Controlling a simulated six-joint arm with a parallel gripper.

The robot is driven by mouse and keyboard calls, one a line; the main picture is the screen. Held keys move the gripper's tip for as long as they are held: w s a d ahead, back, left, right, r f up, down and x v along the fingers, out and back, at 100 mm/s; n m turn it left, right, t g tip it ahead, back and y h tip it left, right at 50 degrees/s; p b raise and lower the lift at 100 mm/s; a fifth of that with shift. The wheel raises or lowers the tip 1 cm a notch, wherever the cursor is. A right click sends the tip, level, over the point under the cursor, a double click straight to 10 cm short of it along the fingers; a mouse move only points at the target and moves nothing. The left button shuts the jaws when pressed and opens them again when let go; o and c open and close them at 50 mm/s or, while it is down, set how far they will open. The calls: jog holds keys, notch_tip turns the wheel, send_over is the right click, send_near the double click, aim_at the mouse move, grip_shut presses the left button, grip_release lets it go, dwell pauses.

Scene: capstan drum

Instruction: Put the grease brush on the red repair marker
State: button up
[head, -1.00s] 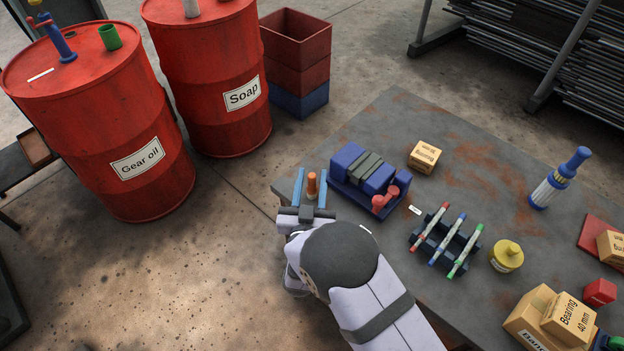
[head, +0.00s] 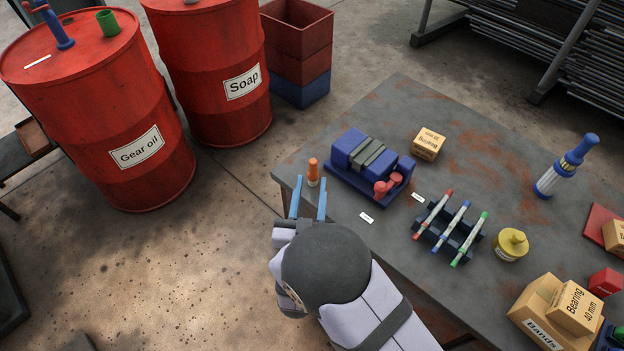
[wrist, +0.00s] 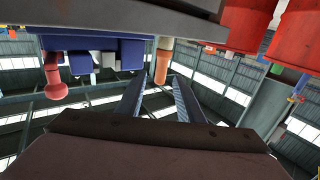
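An orange-handled item with a pale lower end, which looks like the grease brush (head: 313,172), stands upright at the table's near-left corner. My gripper (head: 308,200) is open and empty, with its two blue fingers apart, just on the near side of the orange item and not around it. In the wrist view the orange item (wrist: 162,62) shows just beyond the open fingers (wrist: 155,82). A red-ended marker (head: 433,213) lies in a dark rack (head: 447,240), left of a blue-ended and a green-ended one. I cannot tell for sure that this is the red repair marker.
A blue machine with a grey-banded drum (head: 368,160) sits right of the orange item. A small box (head: 428,144), a yellow pot (head: 510,245), a blue-handled item (head: 565,167) and boxes (head: 545,310) stand farther right. Red drums (head: 100,110) stand on the floor left.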

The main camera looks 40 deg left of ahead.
aim_at(312, 173)
jog(key=shift+o, duration=0.5)
jog(key=shift+s+d, duration=0.3)
jog(key=shift+s, duration=0.05)
jog(key=w+a+b, duration=0.1)
jog(key=w+a+f+b, duration=0.1)
jog(key=b, duration=0.1)
jog(key=shift+w+a+f, duration=0.1)
jog(key=shift+w+f, duration=0.15)
jog(key=shift+w, duration=0.05)
jog(key=shift+w+a+r, duration=0.25)
jog(key=shift+w+a, duration=0.1)
jog(key=shift+w, duration=0.05)
jog(key=shift+p+x, duration=1)
jog(key=shift+x, duration=2.45)
jog(key=shift+f, duration=0.1)
jog(key=shift+d, duration=0.1)
grip_shut()
